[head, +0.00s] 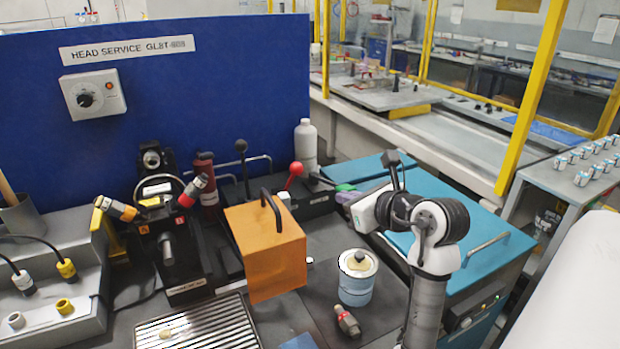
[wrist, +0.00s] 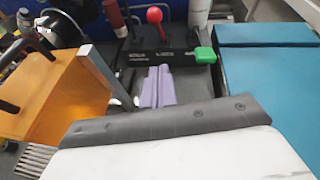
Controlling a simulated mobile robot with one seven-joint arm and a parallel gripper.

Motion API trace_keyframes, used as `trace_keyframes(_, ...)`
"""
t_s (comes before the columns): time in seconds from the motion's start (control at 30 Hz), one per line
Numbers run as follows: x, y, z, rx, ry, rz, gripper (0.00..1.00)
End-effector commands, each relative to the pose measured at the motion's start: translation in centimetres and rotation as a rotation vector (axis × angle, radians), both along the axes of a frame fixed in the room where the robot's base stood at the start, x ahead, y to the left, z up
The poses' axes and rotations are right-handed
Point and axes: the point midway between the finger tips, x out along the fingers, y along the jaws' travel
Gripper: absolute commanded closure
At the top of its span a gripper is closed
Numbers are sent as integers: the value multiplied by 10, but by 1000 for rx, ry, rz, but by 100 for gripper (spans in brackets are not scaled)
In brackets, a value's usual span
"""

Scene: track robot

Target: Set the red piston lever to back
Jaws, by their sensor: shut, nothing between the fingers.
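The red piston lever (head: 295,169) has a round red knob on a short shaft, leaning right in the head view. It rises from a black base block (head: 316,203). In the wrist view its knob (wrist: 154,15) is at top centre, beyond the block (wrist: 168,57). My gripper (head: 342,188) is to the right of the lever in the head view and apart from the knob. Its purple fingers (wrist: 158,85) are together and empty, pointing at the near side of the block. I cannot tell whether the fingertips touch the block.
An orange box with a black handle (head: 266,255) stands left of the lever. A black-knobbed lever (head: 241,147) is farther left, and a white bottle (head: 305,150) stands behind. A green piece (wrist: 205,55) is at the block's right end. A tin (head: 357,285) stands in front.

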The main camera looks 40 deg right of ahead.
Motion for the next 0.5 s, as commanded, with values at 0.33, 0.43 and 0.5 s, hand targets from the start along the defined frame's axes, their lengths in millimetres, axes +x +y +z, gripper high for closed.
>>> trace_keyframes(0.33,41,-3,-11,5,2,4,100)
trace_keyframes(0.43,62,-4,-18,6,3,5,100)
trace_keyframes(0.5,76,-5,-24,4,3,4,100)
